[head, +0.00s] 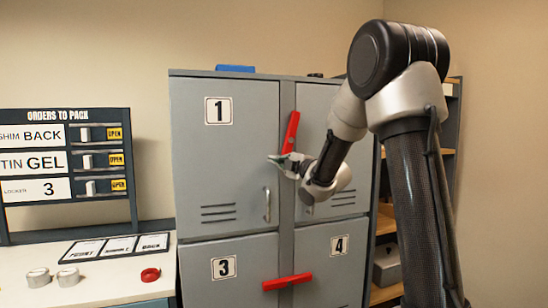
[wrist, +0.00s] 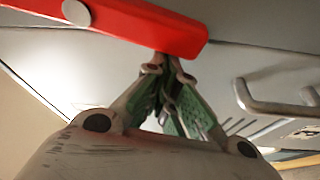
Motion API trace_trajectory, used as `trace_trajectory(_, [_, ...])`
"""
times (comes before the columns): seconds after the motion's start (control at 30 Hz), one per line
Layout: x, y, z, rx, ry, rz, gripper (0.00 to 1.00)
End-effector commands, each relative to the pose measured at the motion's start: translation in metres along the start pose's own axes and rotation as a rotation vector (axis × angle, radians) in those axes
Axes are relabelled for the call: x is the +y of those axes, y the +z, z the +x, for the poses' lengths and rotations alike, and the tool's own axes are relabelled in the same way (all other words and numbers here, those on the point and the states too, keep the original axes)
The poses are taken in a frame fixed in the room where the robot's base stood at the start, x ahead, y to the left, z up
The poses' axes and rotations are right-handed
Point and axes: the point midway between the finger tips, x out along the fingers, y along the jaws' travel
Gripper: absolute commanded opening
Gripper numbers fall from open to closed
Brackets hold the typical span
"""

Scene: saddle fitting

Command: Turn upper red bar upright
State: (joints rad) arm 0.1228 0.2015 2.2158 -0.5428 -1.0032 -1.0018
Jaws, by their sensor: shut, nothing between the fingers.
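The upper red bar (head: 291,131) is on the strip between the upper locker doors. It stands near upright, its top leaning a little to the right. In the wrist view the red bar (wrist: 130,24) crosses the top of the picture, with a round pale pivot on it. My gripper (head: 272,159) is at the bar's lower end. In the wrist view its green-padded fingers (wrist: 168,66) are shut with nothing between them. The tips are at the edge of the bar near its end; I cannot tell whether they touch. A lower red bar (head: 287,282) lies nearly level across the lower doors.
Grey lockers carry door handles, one (head: 267,204) left of the strip; another handle (wrist: 270,100) is close to my fingers in the wrist view. A counter (head: 110,290) with knobs and an order board (head: 66,115) stand at left. Shelves (head: 388,220) stand at right.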

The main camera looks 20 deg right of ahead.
Motion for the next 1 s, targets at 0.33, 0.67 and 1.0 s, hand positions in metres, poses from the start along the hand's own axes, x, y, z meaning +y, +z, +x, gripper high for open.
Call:
trace_trajectory(0.33, [-0.006, 0.017, -0.006, -0.002, -0.068, -0.197, 0.00])
trace_trajectory(0.67, [-0.007, 0.022, -0.008, -0.002, -0.092, -0.262, 0.00])
trace_trajectory(1.0, [-0.007, 0.024, -0.008, -0.005, -0.093, -0.265, 0.00])
